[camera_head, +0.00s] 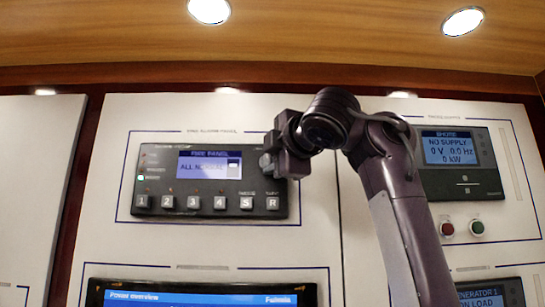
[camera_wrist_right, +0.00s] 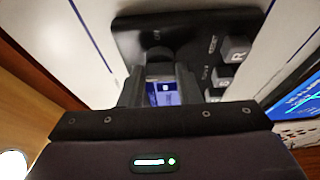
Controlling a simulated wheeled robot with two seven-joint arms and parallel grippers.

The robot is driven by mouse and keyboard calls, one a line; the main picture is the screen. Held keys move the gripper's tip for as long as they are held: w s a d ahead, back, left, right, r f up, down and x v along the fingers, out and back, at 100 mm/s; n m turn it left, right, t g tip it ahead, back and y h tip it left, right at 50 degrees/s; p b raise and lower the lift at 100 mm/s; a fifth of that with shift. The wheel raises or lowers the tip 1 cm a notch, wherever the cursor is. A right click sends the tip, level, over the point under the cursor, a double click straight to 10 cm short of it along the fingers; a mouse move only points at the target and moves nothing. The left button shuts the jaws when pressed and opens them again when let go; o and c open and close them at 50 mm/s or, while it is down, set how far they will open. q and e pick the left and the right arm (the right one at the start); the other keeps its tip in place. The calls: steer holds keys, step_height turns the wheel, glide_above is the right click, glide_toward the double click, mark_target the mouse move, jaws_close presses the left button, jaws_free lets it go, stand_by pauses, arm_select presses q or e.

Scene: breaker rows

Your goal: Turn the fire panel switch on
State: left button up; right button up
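The fire panel (camera_head: 160,195) is a dark box on the white wall board. Its lit screen (camera_head: 209,172) reads "ALL NORMAL", and a row of numbered keys and an R key (camera_head: 272,203) runs below it. My right gripper (camera_head: 268,163) is at the panel's right end, in front of its face. In the right wrist view the two fingers (camera_wrist_right: 160,88) stand apart, with part of the blue screen showing between them. A dark rounded part (camera_wrist_right: 159,54) shows just beyond the fingertips; I cannot tell if it is the switch or if the fingers touch it. My left gripper is out of view.
A blue "Power overview" screen (camera_head: 200,299) lies below the fire panel. A wooden overhang (camera_head: 300,40) is above.

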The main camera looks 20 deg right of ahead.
steer(key=c, duration=0.4)
steer(key=shift+o, duration=0.2)
steer(key=shift+f+m+b, duration=0.15)
steer(key=shift+m+b, duration=0.35)
steer(key=m+t+b, duration=0.1)
steer(key=m+b, duration=0.1)
steer(key=m, duration=0.1)
steer(key=shift+f+t, duration=0.15)
steer(key=shift+t, duration=0.25)
steer(key=m+t+h+b, duration=0.1)
steer(key=m, duration=0.3)
steer(key=shift+a+m, duration=0.1)
steer(key=shift+m, duration=0.2)
steer(key=m+h, duration=0.1)
steer(key=m, duration=0.2)
steer(key=m+t+h+b, duration=0.1)
steer(key=m, duration=0.1)
steer(key=shift+a+m+h, duration=0.2)
steer(key=shift+m+h, duration=0.2)
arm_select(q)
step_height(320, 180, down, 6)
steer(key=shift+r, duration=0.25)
arm_select(e)
steer(key=m+h, duration=0.2)
steer(key=m, duration=0.2)
steer(key=m+h, duration=0.2)
steer(key=m, duration=0.1)
steer(key=shift+w+a+m, duration=0.1)
steer(key=shift+a+m, duration=0.05)
steer(key=shift+m, duration=0.55)
